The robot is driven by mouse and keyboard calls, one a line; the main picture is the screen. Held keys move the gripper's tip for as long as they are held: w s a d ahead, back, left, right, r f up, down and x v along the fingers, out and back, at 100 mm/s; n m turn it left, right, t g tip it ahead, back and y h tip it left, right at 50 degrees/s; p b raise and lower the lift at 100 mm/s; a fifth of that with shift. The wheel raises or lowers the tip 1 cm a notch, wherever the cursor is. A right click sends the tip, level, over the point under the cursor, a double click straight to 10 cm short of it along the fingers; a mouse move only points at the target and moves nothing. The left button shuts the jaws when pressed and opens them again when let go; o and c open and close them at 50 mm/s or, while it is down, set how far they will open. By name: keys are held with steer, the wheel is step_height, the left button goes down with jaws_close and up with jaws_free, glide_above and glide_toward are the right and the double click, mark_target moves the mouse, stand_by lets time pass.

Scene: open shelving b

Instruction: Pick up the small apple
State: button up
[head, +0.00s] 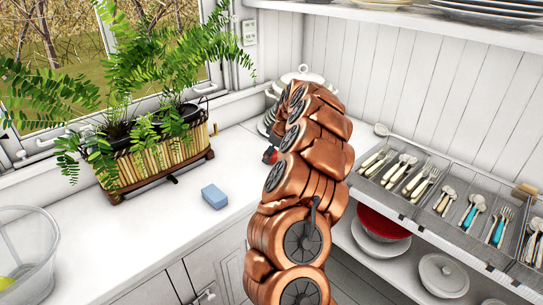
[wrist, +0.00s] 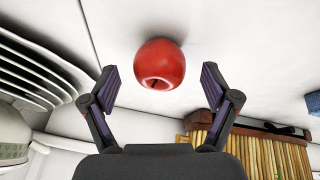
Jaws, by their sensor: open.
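The small apple (wrist: 160,64) is red and rests on the white counter, ahead of my gripper in the wrist view. My gripper (wrist: 160,85) is open, with one finger to each side of the apple's line. The fingers are apart from the apple and nothing is between them. In the head view, a small red patch, likely the apple (head: 270,155), shows at the left edge of my copper-coloured arm. My arm hides most of it and the gripper there.
A planter basket (head: 160,160) with ferns stands by the window. A blue sponge (head: 214,196) lies on the counter (head: 150,225). Stacked plates (wrist: 35,70) are left in the wrist view. Cutlery trays (head: 440,200) are at right, a glass bowl (head: 28,250) at front left.

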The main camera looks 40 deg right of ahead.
steer(key=shift+x, duration=0.95)
steer(key=shift+c, duration=0.2)
steer(key=c, duration=1.2)
steer(key=shift+c, duration=0.3)
steer(key=shift+r, duration=0.1)
